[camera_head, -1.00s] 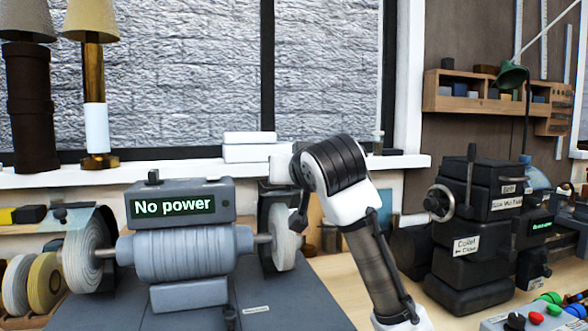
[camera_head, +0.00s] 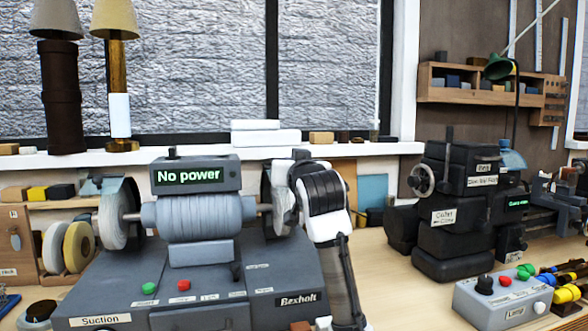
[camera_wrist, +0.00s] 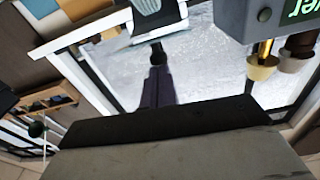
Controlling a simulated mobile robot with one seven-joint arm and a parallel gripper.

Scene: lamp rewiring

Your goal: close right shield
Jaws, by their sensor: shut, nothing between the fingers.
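The grey bench machine (camera_head: 198,215) stands at the centre with a "No power" display. Its right shield (camera_head: 267,188) is a dark guard around the right-hand pale wheel (camera_head: 283,208). My gripper (camera_head: 300,170) is close to the right of this shield and wheel. My wrist and forearm hide part of them, so I cannot tell contact or the shield's exact angle. The fingers are hard to make out, but the gripper is shut and empty. The left shield (camera_head: 124,195) sits by the left wheel. In the wrist view, part of the display box (camera_wrist: 265,18) shows upside down.
Two lamps (camera_head: 118,60) stand on the windowsill at left. A dark machine (camera_head: 455,225) stands on the bench at right. A grey control box (camera_head: 503,300) with coloured buttons is at front right. The bench between the machines is mostly clear.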

